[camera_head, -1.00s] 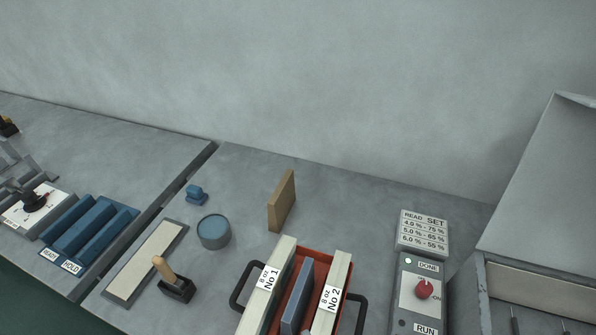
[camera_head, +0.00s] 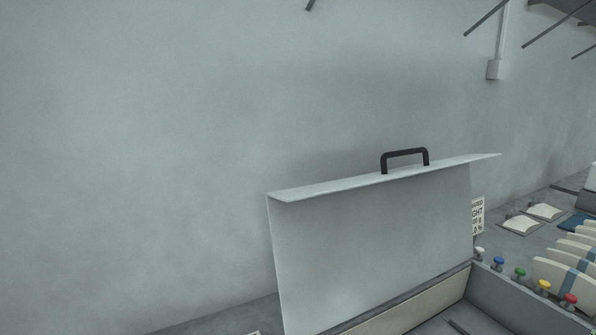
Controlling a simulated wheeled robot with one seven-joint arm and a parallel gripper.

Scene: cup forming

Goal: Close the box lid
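The grey box lid (camera_head: 375,245) stands raised and open at the back of the box, close to the wall. A narrow flange runs along its top edge, with a black handle (camera_head: 404,158) on it. The box (camera_head: 520,300) is below at the lower right, partly cut off by the bottom edge of the view. Its open interior shows a light inner strip (camera_head: 410,303) along the back wall. My gripper is not in this view.
A sign (camera_head: 477,216) stands partly behind the lid. The wall left of the lid is bare.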

